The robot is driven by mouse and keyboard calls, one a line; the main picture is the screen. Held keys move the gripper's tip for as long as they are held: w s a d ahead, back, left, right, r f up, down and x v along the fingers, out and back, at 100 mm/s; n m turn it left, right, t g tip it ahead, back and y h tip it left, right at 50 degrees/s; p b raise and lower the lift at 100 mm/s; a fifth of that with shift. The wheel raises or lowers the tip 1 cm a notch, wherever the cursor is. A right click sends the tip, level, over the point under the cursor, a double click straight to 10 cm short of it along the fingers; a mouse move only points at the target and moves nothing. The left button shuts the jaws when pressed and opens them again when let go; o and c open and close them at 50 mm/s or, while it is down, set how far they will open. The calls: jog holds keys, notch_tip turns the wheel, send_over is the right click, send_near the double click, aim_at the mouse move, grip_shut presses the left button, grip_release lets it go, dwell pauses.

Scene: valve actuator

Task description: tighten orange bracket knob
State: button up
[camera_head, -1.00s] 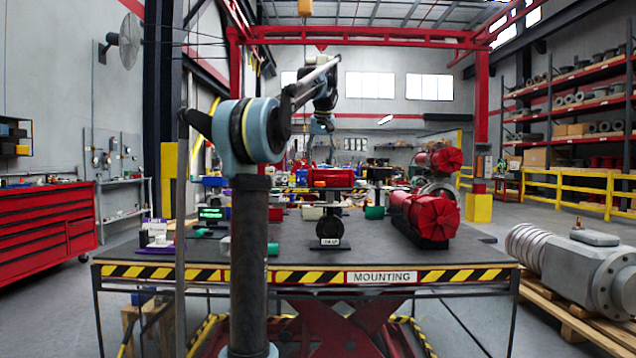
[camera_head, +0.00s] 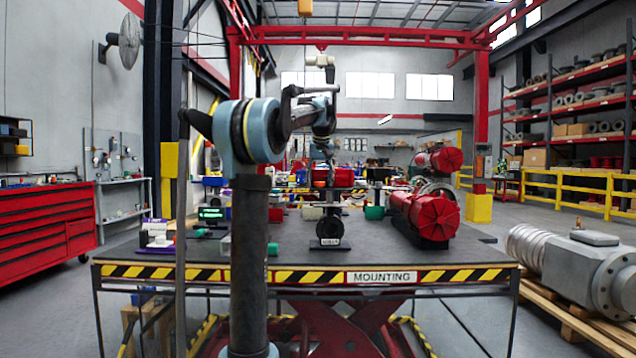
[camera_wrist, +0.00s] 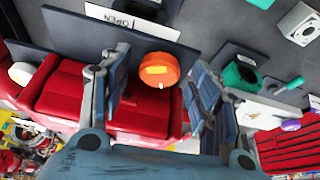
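The orange knob (camera_wrist: 158,69) shows in the wrist view as a round orange cap with a lighter bar across its face. It sits beside the red actuator body (camera_wrist: 62,92), which also stands on the table in the head view (camera_head: 343,178). My gripper (camera_wrist: 160,88) is open, with one blue-grey finger to the left of the knob and the other to its right. Gaps show between the knob and both fingers. In the head view my gripper (camera_head: 324,160) hangs just above the red actuator. The knob is very small there.
A green part (camera_wrist: 240,76) lies to the right. A large red cylinder (camera_head: 425,215) lies on the right of the table (camera_head: 300,250). The table's front middle is mostly clear.

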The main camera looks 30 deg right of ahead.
jog(key=c, duration=0.9)
jog(key=shift+w+a+m+g+h, duration=0.1)
jog(key=shift+m+g+h, duration=0.2)
jog(key=shift+m, duration=0.75)
jog(key=shift+a+m+g+h, duration=0.1)
jog(key=shift+m+g+h, duration=0.15)
jog(key=shift+m, duration=0.8)
jog(key=o, duration=1)
